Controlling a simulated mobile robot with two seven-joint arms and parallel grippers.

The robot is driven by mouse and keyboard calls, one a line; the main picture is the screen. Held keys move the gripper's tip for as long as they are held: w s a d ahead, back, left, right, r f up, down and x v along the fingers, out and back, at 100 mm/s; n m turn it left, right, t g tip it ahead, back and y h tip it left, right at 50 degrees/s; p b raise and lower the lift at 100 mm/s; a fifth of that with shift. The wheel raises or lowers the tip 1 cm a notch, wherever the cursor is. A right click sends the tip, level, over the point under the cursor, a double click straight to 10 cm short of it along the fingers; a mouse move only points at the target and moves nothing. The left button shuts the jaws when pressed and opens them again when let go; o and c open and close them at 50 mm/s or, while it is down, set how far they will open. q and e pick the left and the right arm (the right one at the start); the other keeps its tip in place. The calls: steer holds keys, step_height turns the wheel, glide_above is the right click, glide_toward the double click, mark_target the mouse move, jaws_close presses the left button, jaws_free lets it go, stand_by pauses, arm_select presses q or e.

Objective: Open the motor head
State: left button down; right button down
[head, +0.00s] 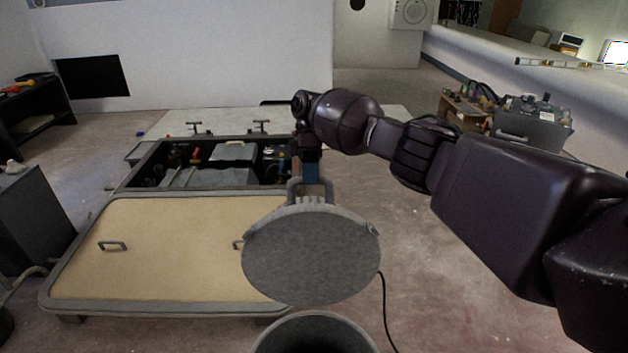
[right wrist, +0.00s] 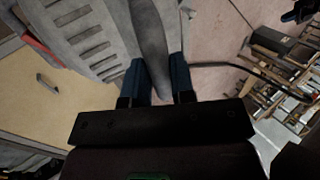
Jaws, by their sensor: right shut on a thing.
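The motor head is a round grey lid (head: 312,255) in the head view, tilted up steeply with its flat disc face toward me. Its handle (head: 298,187) is on the far upper side. My right gripper (head: 312,178) is shut on this handle. In the right wrist view, the blue fingers (right wrist: 159,82) sit on either side of the grey handle bar (right wrist: 151,40), with the slotted grey lid (right wrist: 85,35) beside it. Below the lid, the round grey motor body (head: 315,319) shows a dark open top. I cannot see a hinge. My left gripper is not in view.
A tan-topped hatch panel (head: 165,245) lies left of the lid. Behind it is an open engine bay (head: 125,180). A black cable (head: 384,300) runs down on the right. A bench with a grey box (head: 530,128) stands back right. The floor at right is clear beneath my arm.

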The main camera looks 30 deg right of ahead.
step_height(320, 180, down, 2)
steer(key=shift+w+d+f, duration=0.1)
steer(key=shift+d+f, duration=0.05)
steer(key=shift+w, duration=0.1)
steer(key=shift+r, duration=0.2)
steer(key=c, duration=1.3)
jaws_free()
steer(key=shift+c, duration=0.2)
steer(key=o, duration=0.4)
steer(key=shift+w+d, duration=0.1)
steer(key=shift+w, duration=0.2)
steer(key=shift+r, duration=0.5)
steer(key=shift+r, duration=0.2)
steer(key=shift+r+p, duration=1)
steer(key=shift+r, duration=8.75)
